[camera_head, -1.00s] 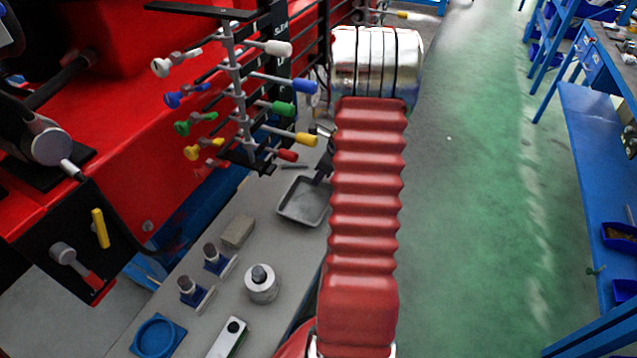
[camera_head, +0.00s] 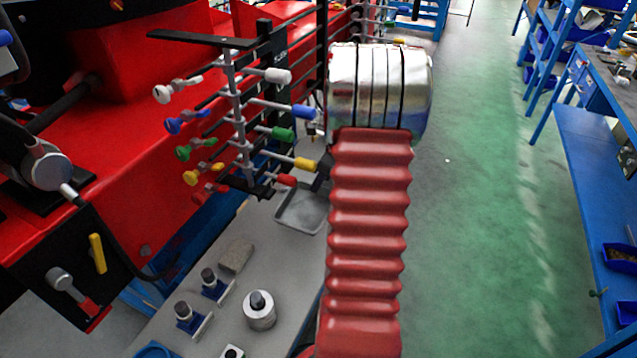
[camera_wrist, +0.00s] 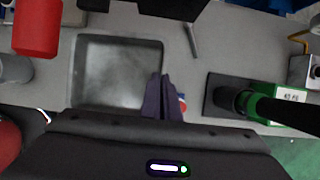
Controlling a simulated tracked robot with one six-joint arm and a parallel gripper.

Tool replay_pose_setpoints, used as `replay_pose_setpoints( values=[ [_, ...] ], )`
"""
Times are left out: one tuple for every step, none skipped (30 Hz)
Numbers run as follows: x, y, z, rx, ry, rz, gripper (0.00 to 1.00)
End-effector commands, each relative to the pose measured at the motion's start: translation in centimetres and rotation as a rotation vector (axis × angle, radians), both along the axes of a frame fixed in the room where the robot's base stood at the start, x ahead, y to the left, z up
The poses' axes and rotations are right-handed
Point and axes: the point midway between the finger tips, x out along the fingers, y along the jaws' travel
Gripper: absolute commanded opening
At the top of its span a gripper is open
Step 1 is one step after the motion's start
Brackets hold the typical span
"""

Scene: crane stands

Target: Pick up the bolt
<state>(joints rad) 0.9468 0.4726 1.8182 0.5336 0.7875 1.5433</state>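My gripper (camera_wrist: 160,78) shows in the wrist view as two dark fingers close together, with nothing seen between their tips. They are over the right side of a grey square tray (camera_wrist: 92,102). No bolt can be made out for certain. A thin grey bar (camera_wrist: 193,40) lies on the bench right of the tray's far corner, apart from the fingers; I cannot tell whether it is the bolt. In the head view the tray (camera_head: 288,221) is partly hidden by my arm, and the fingers are not clear.
Coloured levers (camera_head: 280,134) on a rack overhang the bench near my gripper; a red handle (camera_wrist: 37,27) is close in the wrist view. A black and green object (camera_wrist: 262,105) stands right of the tray. A metal cylinder (camera_head: 260,311) and a grey block (camera_head: 236,256) stand on the bench (camera_head: 279,268).

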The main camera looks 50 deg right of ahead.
Motion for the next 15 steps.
replay_pose_setpoints(
  values=[
    [0.0, 0.0, 0.0, -0.001, -0.001, 0.0, 0.0],
    [0.0, 0.0, 0.0, -0.001, -0.001, 0.0, 0.0],
    [0.0, 0.0, 0.0, -0.001, -0.001, 0.0, 0.0],
    [0.0, 0.0, 0.0, 0.0, 0.0, 0.0, 0.0],
    [-0.1, -0.1, 0.0, 0.0, 0.0, -0.001, 0.0],
    [-0.2, -0.2, -0.1, 0.001, 0.0, -0.001, 0.0],
    [-0.4, -0.3, -0.1, 0.002, 0.002, -0.001, 0.0],
    [-0.6, -0.4, -0.2, 0.003, 0.002, -0.002, 0.0],
    [-1.0, -0.7, -0.4, 0.006, 0.005, -0.001, 0.0],
    [-1.4, -0.9, -0.5, 0.007, 0.006, -0.003, 0.0],
    [-1.8, -1.2, -0.7, 0.011, 0.008, -0.004, 0.0],
    [-2.5, -1.6, -1.0, 0.015, 0.011, -0.005, 0.0],
    [-3.1, -2.0, -1.3, 0.018, 0.013, -0.006, 0.0],
    [-3.8, -2.4, -1.5, 0.022, 0.017, -0.007, 0.0],
    [-4.7, -2.9, -1.9, 0.028, 0.02, -0.006, 0.0]
  ],
)
